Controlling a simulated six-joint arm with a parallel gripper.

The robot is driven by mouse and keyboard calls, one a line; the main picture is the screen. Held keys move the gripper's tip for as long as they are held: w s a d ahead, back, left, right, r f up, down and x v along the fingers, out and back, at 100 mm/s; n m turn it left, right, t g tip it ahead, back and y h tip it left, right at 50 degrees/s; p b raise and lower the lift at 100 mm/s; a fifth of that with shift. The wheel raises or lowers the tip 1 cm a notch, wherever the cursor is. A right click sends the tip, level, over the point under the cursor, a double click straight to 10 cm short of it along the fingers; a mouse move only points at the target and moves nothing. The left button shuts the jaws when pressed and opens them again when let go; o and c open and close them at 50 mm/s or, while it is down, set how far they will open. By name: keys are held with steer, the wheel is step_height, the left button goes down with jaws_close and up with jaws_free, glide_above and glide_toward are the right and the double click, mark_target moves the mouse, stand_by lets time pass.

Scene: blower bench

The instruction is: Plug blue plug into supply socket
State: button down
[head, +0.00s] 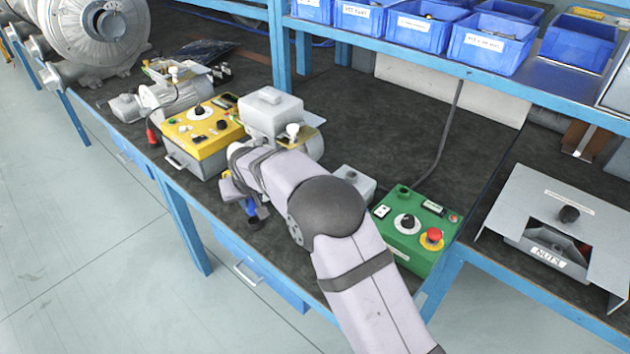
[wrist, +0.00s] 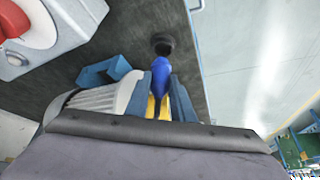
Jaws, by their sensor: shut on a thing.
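The blue plug (head: 250,207) hangs below my gripper (head: 238,190) near the front edge of the bench. My gripper is shut on it. In the wrist view the blue plug (wrist: 160,76) stands between the fingers of my gripper (wrist: 160,100), pointing away from the camera. A dark round piece (wrist: 163,44) lies just past the plug's tip, on the dark bench top. It also shows in the head view as a dark stub (head: 255,222). I cannot tell whether it is the supply socket or whether the plug touches it. My arm hides part of the bench.
A yellow control box (head: 202,128) stands left of my gripper, with a grey motor (head: 180,97) behind it. A green control box (head: 415,228) with a red button stands right of my arm. Blue bins line the shelf above. Bare bench shows at the back middle.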

steer(key=w+d+r+m+h+p, duration=0.1)
steer(key=d+r+p, duration=0.3)
steer(key=d, duration=0.5)
steer(key=w+d+r+m+h+p, duration=0.1)
steer(key=w+d+r+m+p, duration=0.1)
steer(key=d+p, duration=0.5)
steer(key=w+d+r+m+h+p, duration=0.1)
steer(key=d+r+p, duration=0.4)
steer(key=d, duration=0.7)
step_height(320, 180, up, 2)
steer(key=w+m, duration=0.1)
steer(key=w, duration=0.1)
steer(key=shift+w+d+m+p, duration=0.2)
steer(key=shift+w+m+p, duration=0.1)
steer(key=shift+p, duration=0.1)
steer(key=shift+f+b, duration=2.05)
steer(key=shift+f, duration=0.4)
steer(key=shift+f+b, duration=1.15)
steer(key=shift+f, duration=0.2)
steer(key=c, duration=1.5)
jaws_free()
steer(key=shift+o, duration=0.2)
